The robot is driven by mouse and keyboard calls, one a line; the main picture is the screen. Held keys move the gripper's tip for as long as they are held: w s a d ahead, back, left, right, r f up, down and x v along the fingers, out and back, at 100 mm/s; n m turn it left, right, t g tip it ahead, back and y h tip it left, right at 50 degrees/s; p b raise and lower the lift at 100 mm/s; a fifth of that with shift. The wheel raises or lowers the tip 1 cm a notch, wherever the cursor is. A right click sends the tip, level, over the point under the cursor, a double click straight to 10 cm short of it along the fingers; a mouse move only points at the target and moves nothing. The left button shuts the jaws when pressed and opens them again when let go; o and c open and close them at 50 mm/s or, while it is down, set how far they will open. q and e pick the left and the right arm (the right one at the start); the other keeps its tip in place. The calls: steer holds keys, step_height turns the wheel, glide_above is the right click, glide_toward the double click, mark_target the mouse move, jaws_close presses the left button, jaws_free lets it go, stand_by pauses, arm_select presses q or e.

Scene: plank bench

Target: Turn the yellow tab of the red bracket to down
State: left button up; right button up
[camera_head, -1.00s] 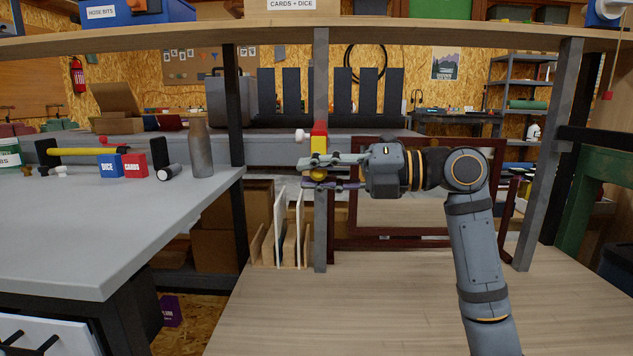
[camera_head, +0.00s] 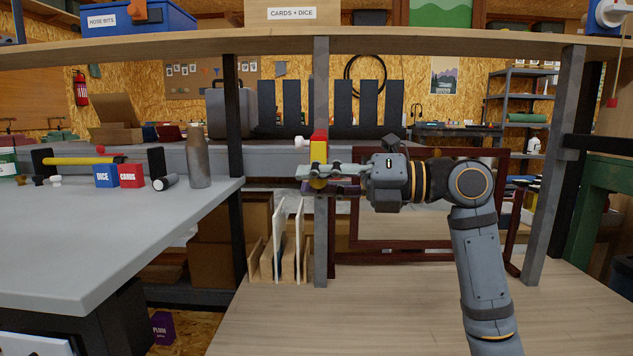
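The red bracket (camera_head: 319,134) is on the grey upright post in the middle of the head view, with a small white knob at its left. The yellow tab (camera_head: 318,152) shows directly below the red part, and a darker yellow piece shows lower, between my fingers. My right gripper (camera_head: 328,180) reaches in from the right, its two fingers one above the other in the picture at the tab. The fingers hide part of the tab. Whether they are clamped on it is too small to tell. My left gripper is out of view.
A grey table (camera_head: 90,245) at left bears a bottle (camera_head: 199,155), a blue box (camera_head: 105,176) and a red box (camera_head: 131,176). A rack with upright boards (camera_head: 279,240) stands left of the post. A dark red frame (camera_head: 430,244) stands behind my arm. The plank bench (camera_head: 400,315) is clear in front.

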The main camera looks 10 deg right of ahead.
steer(key=o, duration=0.5)
steer(key=shift+w+d+r, duration=0.1)
steer(key=shift+r, duration=0.2)
steer(key=shift+c, duration=0.2)
steer(key=shift+f, duration=0.1)
steer(key=shift+d, duration=0.1)
steer(key=v, duration=1.1)
steer(key=shift+s+d, duration=0.25)
steer(key=shift+d, duration=0.05)
